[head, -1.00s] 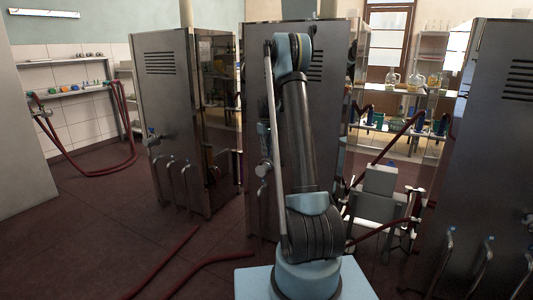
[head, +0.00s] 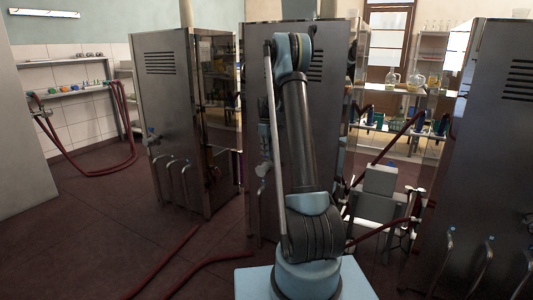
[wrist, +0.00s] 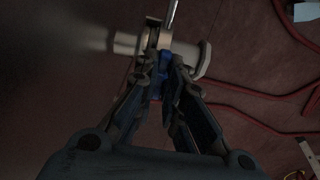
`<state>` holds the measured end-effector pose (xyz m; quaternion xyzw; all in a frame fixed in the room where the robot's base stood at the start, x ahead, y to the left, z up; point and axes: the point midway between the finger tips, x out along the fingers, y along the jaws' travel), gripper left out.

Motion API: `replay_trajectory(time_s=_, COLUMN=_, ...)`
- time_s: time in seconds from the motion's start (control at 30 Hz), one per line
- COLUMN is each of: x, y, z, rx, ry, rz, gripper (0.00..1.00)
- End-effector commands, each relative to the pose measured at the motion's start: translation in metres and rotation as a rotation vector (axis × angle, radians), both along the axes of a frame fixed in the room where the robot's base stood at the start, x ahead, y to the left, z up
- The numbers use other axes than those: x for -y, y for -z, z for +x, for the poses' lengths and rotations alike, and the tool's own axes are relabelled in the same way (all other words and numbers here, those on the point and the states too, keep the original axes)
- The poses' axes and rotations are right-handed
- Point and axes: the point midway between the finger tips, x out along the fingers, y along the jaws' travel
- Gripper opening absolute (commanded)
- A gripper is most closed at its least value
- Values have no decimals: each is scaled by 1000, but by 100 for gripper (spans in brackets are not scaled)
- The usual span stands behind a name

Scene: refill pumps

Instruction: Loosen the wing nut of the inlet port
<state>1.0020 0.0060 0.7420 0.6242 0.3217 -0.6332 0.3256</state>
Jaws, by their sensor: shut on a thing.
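In the wrist view my gripper (wrist: 165,88) reaches up the picture, and its fingers are shut on the blue wing nut (wrist: 165,60). The fingers cover most of the nut. The nut sits against a pale metal port (wrist: 128,44), which I take for the inlet port, with a round flange (wrist: 203,60) at its right end. A thin metal rod rises from the port to the top edge. In the head view my own arm stands in front of the middle steel cabinet (head: 262,110), and the gripper and nut do not show there.
Steel cabinets stand at left (head: 172,110) and right (head: 495,150), with bent pipes low on their fronts. Red hoses (head: 165,262) lie on the dark floor. A grey machine (head: 378,195) stands right of my arm. Shelves with bottles (head: 415,80) are behind. Open floor lies at the left.

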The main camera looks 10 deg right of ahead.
Motion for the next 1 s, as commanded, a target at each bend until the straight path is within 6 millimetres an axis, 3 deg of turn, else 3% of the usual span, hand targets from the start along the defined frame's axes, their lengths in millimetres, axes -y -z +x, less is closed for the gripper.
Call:
replay_trajectory(time_s=0.27, x=-1, y=0, z=-2, rx=-4, ry=-2, rz=2, gripper=0)
replay_trajectory(time_s=0.3, x=-1, y=0, z=-2, rx=-4, ry=-2, rz=2, gripper=14)
replay_trajectory(time_s=0.37, x=-1, y=0, z=-2, rx=-3, ry=-2, rz=1, gripper=28)
replay_trajectory(time_s=0.4, x=-1, y=0, z=-1, rx=-3, ry=-1, rz=1, gripper=30)
replay_trajectory(time_s=0.77, x=0, y=-3, z=0, rx=-1, ry=0, rz=1, gripper=30)
replay_trajectory(time_s=1.0, x=-1, y=-33, z=-1, rx=-1, ry=0, rz=0, gripper=30)
